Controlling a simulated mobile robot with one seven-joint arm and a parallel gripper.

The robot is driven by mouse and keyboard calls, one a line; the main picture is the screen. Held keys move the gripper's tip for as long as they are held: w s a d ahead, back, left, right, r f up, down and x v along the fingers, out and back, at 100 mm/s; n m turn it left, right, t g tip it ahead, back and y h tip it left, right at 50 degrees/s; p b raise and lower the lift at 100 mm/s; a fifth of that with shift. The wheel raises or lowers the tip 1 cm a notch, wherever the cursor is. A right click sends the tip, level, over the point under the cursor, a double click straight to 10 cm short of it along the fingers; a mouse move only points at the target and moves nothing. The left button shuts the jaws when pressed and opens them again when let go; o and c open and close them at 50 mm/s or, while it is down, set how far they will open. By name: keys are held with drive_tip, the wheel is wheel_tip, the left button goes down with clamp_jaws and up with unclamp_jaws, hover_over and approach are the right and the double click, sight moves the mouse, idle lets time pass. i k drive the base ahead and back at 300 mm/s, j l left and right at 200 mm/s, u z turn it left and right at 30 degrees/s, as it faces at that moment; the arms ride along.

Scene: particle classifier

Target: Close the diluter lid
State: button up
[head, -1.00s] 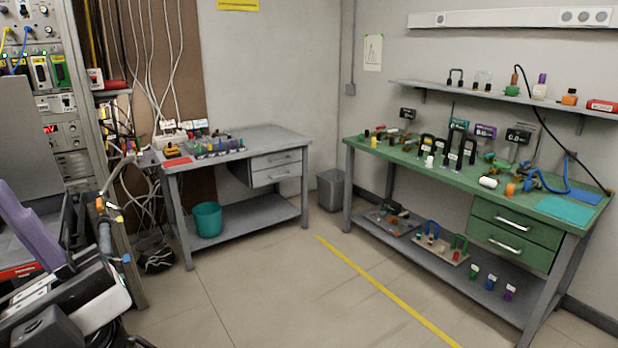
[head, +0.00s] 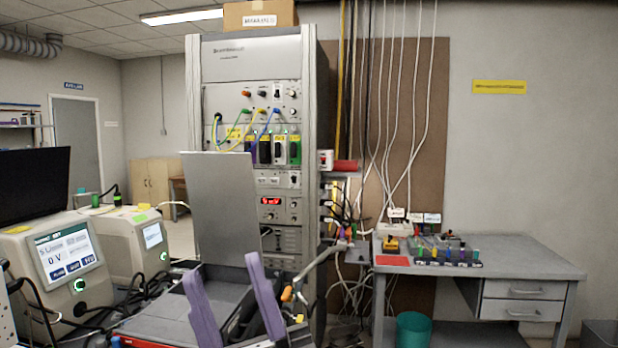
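The diluter lid (head: 215,195) is most likely the flat grey panel standing raised, tilted slightly, left of centre in the head view. Below it is a dark grey, low case (head: 150,328) with a red strip at its front edge, which seems to be the diluter body. My gripper (head: 222,267) has two purple fingers, spread wide apart with nothing seen between them. It is in front of the lower part of the lid and over the case. The fingers hide part of the case, and I cannot tell whether they touch it. The lid's hinge is not clear.
A tall instrument rack (head: 258,70) stands behind the lid. Two beige instruments with screens (head: 68,252) and a black monitor (head: 35,185) are at left, with cables. A grey bench (head: 520,262) with small items and a teal bin (head: 413,330) are at right.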

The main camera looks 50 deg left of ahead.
sight(221, 185)
drive_tip(key=i+u, duration=0.2)
drive_tip(key=i, duration=0.4)
drive_tip(key=i+l+u, duration=0.2)
drive_tip(key=i, duration=0.4)
drive_tip(key=i+j+u, duration=0.1)
drive_tip(key=i+u, duration=0.4)
drive_tip(key=i+l+u, duration=0.1)
drive_tip(key=i+u, duration=0.4)
drive_tip(key=i+j+u, duration=0.1)
drive_tip(key=j+u, duration=0.4)
drive_tip(key=j, duration=0.2)
